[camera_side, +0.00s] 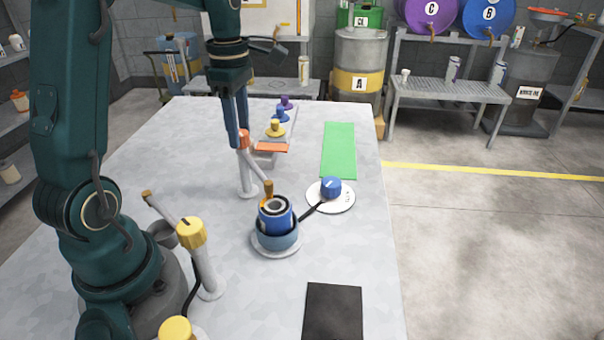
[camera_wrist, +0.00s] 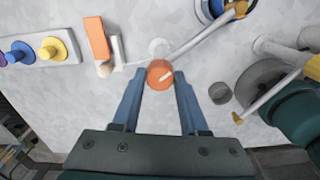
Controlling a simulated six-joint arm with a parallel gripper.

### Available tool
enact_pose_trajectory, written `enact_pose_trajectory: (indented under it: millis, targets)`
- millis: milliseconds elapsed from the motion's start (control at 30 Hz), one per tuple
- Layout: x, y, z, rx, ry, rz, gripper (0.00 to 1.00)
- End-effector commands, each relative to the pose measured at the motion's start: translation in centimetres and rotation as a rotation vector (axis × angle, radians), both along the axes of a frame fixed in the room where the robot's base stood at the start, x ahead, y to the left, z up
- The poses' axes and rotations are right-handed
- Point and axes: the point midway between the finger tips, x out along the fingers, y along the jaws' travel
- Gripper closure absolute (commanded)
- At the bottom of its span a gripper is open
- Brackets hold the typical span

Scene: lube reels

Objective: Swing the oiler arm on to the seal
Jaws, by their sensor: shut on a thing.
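My gripper (camera_side: 240,142) points down and is shut on the orange knob (camera_wrist: 160,74) on top of a white post (camera_side: 248,180). From this knob the pale oiler arm (camera_wrist: 205,40) runs out to an amber tip (camera_side: 268,188). The tip stands over the far rim of the seal, a dark-and-pale ring (camera_side: 275,206) in a blue housing (camera_side: 277,226). In the wrist view the tip (camera_wrist: 240,8) overlaps the right side of the blue ring. I cannot tell whether the tip touches the seal.
A yellow-capped post (camera_side: 191,232) with a second amber-tipped arm stands nearer my base. A blue knob on a white dial (camera_side: 330,203) is right of the housing. An orange plate (camera_side: 271,147), coloured pegs, a green mat (camera_side: 338,150) and a black mat (camera_side: 333,312) lie around.

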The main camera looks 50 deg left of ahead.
Motion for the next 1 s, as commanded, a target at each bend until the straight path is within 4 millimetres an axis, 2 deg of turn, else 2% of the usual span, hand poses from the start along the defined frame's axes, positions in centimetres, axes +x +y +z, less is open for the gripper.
enact_pose_trajectory:
  millis: [267,300,333,367,733,1000]
  targets:
    - [0.0,0.1,0.2,0.005,-0.004,0.001,1.0]
    - [0.0,0.1,0.2,0.005,-0.004,0.001,0.45]
    - [0.0,0.1,0.2,0.004,-0.004,0.001,0.34]
    - [0.0,0.1,0.2,0.004,-0.003,0.001,0.27]
    - [0.1,0.1,0.4,0.002,-0.003,0.0,0.27]
    - [0.1,0.1,3.6,0.004,-0.006,0.0,0.27]
